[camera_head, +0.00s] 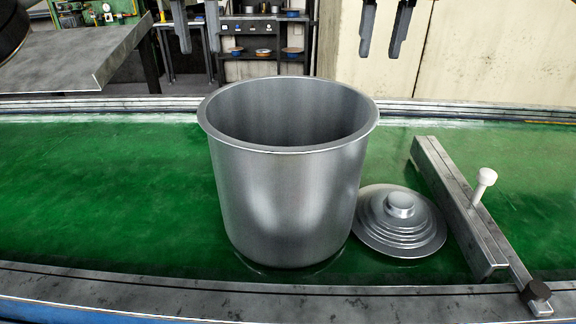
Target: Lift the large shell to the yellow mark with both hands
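The large shell is a big, open, grey metal pot (285,205) standing upright on the green surface in the middle of the head view. Its wide rim faces up and the inside that shows looks empty. My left gripper (199,48) hangs at the top edge, above and beyond the left part of the rim. My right gripper (380,54) hangs at the top edge, above and beyond the right part of the rim. Both have their fingers apart with nothing between them, clear of the pot. I see no yellow mark in this view.
A stepped round metal lid (400,225) lies close to the pot's right side. Right of it is a metal rail (455,205) with a white knob (483,184). The green surface (100,190) is clear at the left. A grey metal border (150,290) runs along the front.

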